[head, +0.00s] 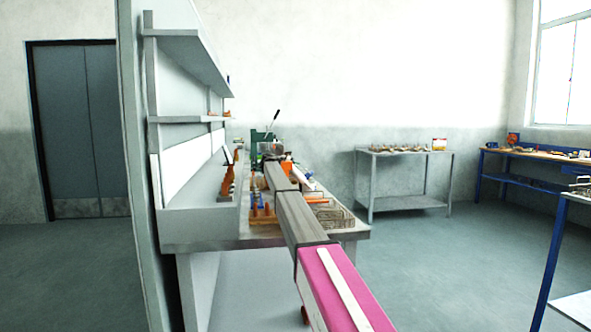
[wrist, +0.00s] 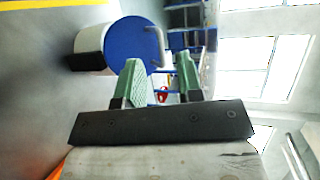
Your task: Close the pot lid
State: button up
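In the wrist view, whose picture is turned sideways, a round blue lid (wrist: 126,46) shows just beyond my fingers, with a pale loop handle (wrist: 155,46) at its right edge. A white rounded body (wrist: 90,42), seemingly the pot, adjoins the lid on the left. I cannot tell how far the lid stands open. My gripper (wrist: 158,64) has its two green fingers apart with nothing between them. The left finger overlaps the lid in the picture; contact cannot be told. In the head view my arm hides most of the gripper area, and I cannot make out the pot.
In the head view, a cluttered workbench (head: 262,243) with tools and racks lies under my arm. A shelf unit (head: 185,131) stands along its left. A grey table (head: 408,153) and a blue bench (head: 533,151) stand farther right. The floor between is clear.

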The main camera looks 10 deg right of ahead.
jog(key=shift+a, duration=0.1)
jog(key=v, duration=1)
jog(key=shift+s+a, duration=0.2)
jog(key=shift+a, duration=0.05)
jog(key=shift+r, duration=0.1)
